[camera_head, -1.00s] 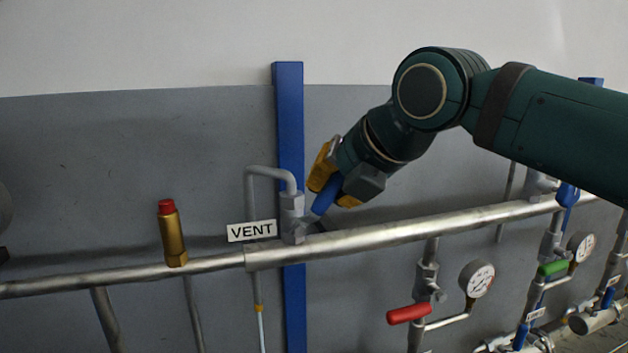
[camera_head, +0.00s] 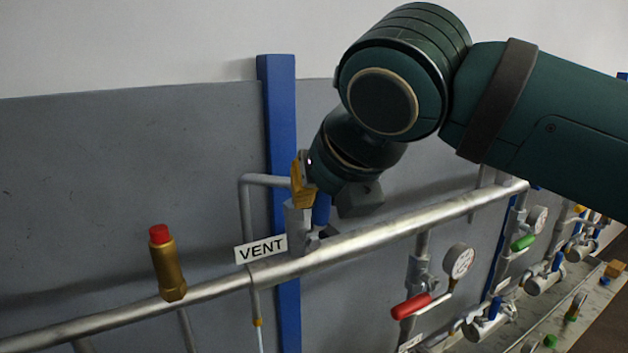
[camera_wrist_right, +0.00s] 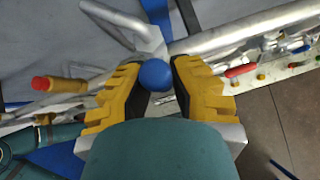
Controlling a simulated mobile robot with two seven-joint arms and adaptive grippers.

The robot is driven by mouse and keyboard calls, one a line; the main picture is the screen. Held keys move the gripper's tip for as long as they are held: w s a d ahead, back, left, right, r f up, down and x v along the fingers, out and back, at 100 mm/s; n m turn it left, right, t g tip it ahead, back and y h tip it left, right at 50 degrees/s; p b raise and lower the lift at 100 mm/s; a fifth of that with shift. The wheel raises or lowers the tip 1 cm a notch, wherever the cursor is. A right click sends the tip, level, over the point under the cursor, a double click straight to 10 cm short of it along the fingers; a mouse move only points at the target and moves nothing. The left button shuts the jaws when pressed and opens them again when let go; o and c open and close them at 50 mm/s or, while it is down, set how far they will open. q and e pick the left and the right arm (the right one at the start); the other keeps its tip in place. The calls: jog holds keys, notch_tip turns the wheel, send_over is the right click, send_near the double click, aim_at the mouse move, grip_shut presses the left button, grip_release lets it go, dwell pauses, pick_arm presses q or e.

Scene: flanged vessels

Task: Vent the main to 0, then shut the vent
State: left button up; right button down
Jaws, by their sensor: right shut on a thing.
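The main is a long grey pipe (camera_head: 385,235) running across the view. The vent valve (camera_head: 298,218) stands on it beside the white VENT label (camera_head: 261,248), with a bent grey vent pipe (camera_head: 245,205) behind. Its blue lever (camera_head: 321,209) now stands near upright, close beside the valve body. My right gripper (camera_head: 305,185) is shut on the blue lever; in the right wrist view the lever's round blue end (camera_wrist_right: 156,75) sits between the yellow and black fingers. The gauge (camera_head: 459,260) has a white face, too small to read. My left gripper is not in view.
A brass fitting with a red cap (camera_head: 166,262) rises from the main at left. A red-handled valve (camera_head: 411,306) hangs below the main near the gauge. More valves and gauges stand at right, one with a green handle (camera_head: 523,243). A blue post (camera_head: 279,120) stands behind.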

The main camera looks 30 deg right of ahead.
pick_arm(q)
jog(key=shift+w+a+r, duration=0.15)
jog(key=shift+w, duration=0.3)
pick_arm(e)
jog(key=shift+a+f+h, duration=0.15)
jog(key=shift+a+h, duration=0.15)
jog(key=c, duration=0.8)
grip_release()
jog(key=shift+w, duration=0.1)
jog(key=v, duration=1.2)
